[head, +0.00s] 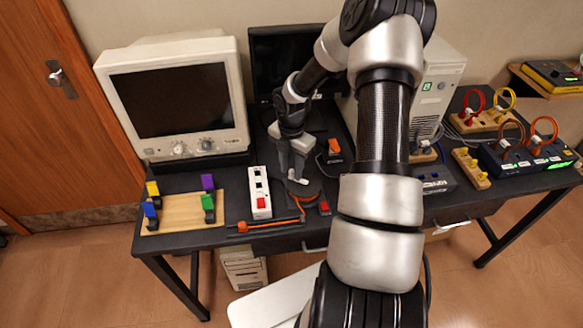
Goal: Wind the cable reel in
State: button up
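Orange cable runs to an orange plug end (243,227) at the front left, along the desk edge. My gripper (292,172) points down over the reel's back left part, with its fingertips close to the pale piece. At this size I cannot tell whether the fingers touch it or grip it.
A white power strip (260,192) with a red switch stands just left of the reel. A wooden board (180,212) with coloured clips lies farther left. A monitor (172,95) stands behind. My arm covers the desk's middle right.

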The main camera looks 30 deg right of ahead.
grip_shut()
jog(key=shift+m, duration=0.3)
